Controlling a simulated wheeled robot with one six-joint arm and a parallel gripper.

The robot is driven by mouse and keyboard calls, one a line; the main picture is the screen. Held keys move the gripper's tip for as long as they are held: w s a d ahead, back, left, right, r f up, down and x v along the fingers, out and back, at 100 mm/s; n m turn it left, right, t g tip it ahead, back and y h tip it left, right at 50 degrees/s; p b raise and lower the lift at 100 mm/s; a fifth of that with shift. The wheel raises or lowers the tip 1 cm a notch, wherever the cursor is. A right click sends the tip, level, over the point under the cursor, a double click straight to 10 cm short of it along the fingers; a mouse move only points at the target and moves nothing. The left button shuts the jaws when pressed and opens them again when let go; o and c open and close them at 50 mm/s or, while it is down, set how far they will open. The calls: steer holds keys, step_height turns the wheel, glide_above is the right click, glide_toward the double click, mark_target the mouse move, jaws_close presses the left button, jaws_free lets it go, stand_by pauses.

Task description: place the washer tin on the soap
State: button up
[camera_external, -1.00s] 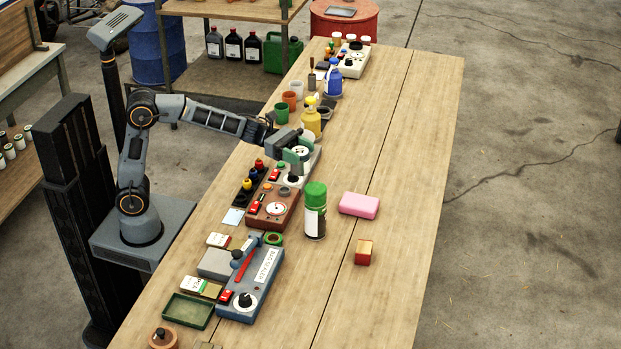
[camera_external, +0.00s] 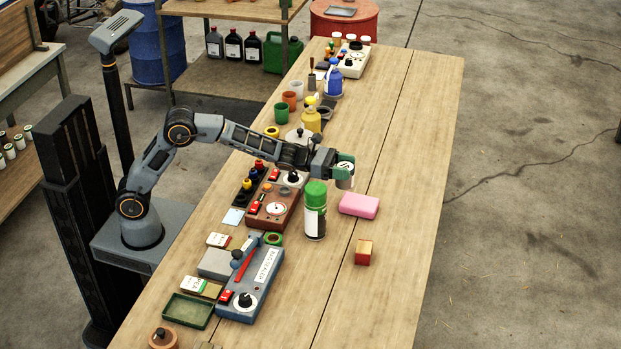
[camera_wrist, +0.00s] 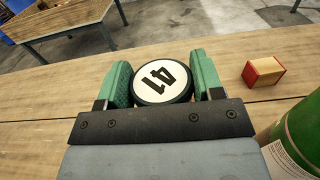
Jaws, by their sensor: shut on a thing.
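The gripper (camera_external: 344,167) holds the tin out over the table, behind the soap in the external view. The soap (camera_external: 359,205) is a pink block lying flat on the table, apart from the tin. I cannot make out the soap in the wrist view.
A green-capped spray can (camera_external: 315,212) stands just left of the soap. A small red and yellow block (camera_external: 364,252) lies in front of the soap. Control boxes (camera_external: 250,285) and cups line the table's left side. The right side of the table is clear.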

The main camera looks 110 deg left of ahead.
mark_target(351, 181)
steer(key=shift+w+a+f, duration=0.2)
steer(key=shift+w+f, duration=0.7)
steer(key=shift+f, duration=1.8)
steer(key=shift+f+b, duration=0.2)
steer(key=shift+b, duration=0.15)
steer(key=o, duration=1.1)
steer(key=shift+c, duration=0.2)
steer(key=shift+r, duration=0.15)
steer(key=shift+r+p, duration=0.15)
steer(key=shift+p, duration=0.25)
steer(key=s+b, duration=0.1)
steer(key=s, duration=1.1)
